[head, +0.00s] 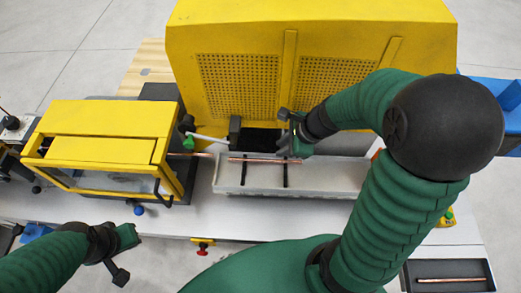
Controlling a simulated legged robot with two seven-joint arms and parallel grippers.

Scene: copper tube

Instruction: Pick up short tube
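A copper tube (265,160) lies lengthwise across dark supports in a long pale tray in the middle of the head view. Another copper tube (190,154) sticks out of the right side of the small yellow machine. A third copper piece (452,280) lies in a black box at the lower right. I cannot tell which one is the short tube. My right gripper (297,137) is over the tray, close to the right part of the middle tube; contact is unclear. My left gripper (124,252) is at the lower left, away from the tubes. Their finger openings are unclear.
The pale tray (335,180) stands in front of a large yellow machine (310,30) with perforated panels. The small yellow machine (100,130) with clear windows stands at left. The black box (410,279) is at lower right.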

